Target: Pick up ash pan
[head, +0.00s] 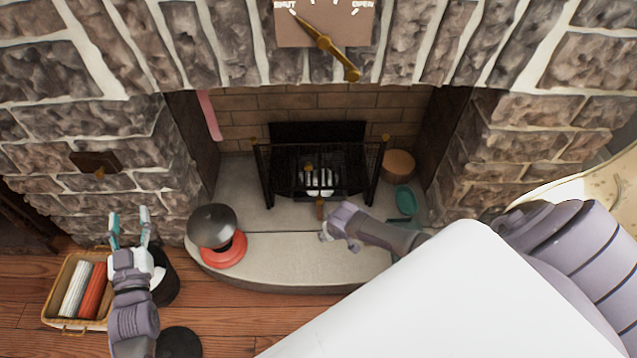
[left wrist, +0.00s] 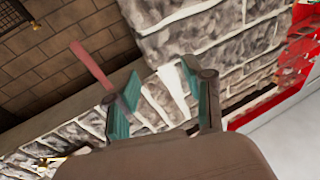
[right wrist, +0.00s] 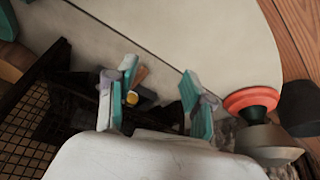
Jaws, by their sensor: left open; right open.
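What looks like the ash pan is a dark tray (head: 320,194) low at the front of the black fire grate (head: 259,174), with a short brown handle (head: 320,209) pointing out over the hearth. In the right wrist view the handle (right wrist: 141,75) shows between my fingers, nearer the left one; I cannot tell whether they touch it. My right gripper (head: 326,235) is open just in front of the handle; its fingers also show in the right wrist view (right wrist: 158,75). My left gripper (head: 131,217) is open and empty, away at the left. Most of the tray is hidden by the grate.
A dark round-topped object on a red base (head: 224,250) stands on the hearth's left. A basket (head: 66,322) sits on the wooden floor. A teal item (head: 405,200) and a brown round container (head: 399,164) are right of the grate. Stone walls flank the opening.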

